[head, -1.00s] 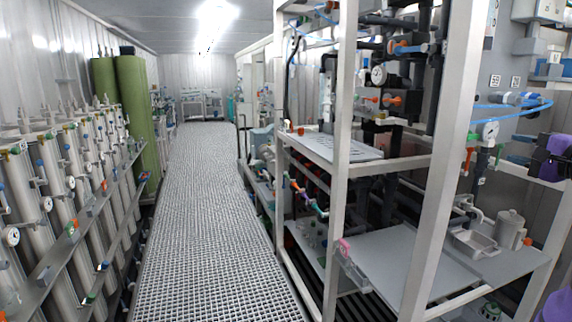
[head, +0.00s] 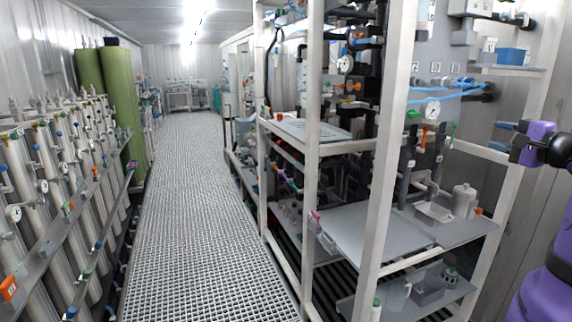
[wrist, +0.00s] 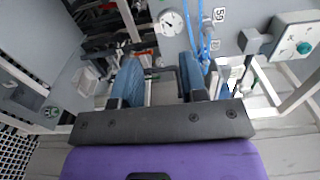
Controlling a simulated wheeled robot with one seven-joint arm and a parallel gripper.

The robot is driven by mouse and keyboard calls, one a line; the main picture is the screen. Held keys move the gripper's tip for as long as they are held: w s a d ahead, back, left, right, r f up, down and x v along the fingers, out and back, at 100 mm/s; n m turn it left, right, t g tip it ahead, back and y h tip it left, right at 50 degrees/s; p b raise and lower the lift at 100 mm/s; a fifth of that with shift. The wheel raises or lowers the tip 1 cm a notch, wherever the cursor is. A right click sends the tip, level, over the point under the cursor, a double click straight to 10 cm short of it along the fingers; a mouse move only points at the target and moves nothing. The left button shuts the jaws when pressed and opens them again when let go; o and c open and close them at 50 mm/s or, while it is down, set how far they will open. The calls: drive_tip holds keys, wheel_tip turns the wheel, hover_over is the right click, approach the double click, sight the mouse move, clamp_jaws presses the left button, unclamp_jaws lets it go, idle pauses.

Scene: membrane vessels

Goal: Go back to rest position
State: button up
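My gripper (head: 499,136) is at the right edge of the head view, purple and black with blue fingers pointing left toward the rack. In the wrist view its two blue fingers (wrist: 158,76) stand apart with nothing held between them. My purple arm bends below and behind it at the lower right. The gripper appears clear of the rack, though its exact distance cannot be told.
A white-framed rack (head: 312,175) with shelves, pipes and gauges stands at the centre right. A grey jug (head: 464,200) and a tray (head: 433,212) sit on its shelf. Steel cylinders (head: 60,170) line the left. The grated aisle (head: 190,220) between is clear.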

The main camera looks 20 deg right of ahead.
drive_tip(key=a+n+g+y, duration=0.7)
drive_tip(key=a+n+g, duration=0.15)
drive_tip(key=a, duration=1.65)
drive_tip(key=s+a+f+n+g+h, duration=0.2)
drive_tip(key=s+a+n+h, duration=0.2)
drive_tip(key=s, duration=0.3)
drive_tip(key=s+a+f+n+g+h, duration=0.1)
drive_tip(key=s+a+n+g+h, duration=0.1)
drive_tip(key=s+a+n+h, duration=0.2)
drive_tip(key=s+a, duration=0.3)
drive_tip(key=shift+s+a+f+n, duration=0.2)
drive_tip(key=shift+s+f+n, duration=0.1)
drive_tip(key=shift+f+n, duration=0.05)
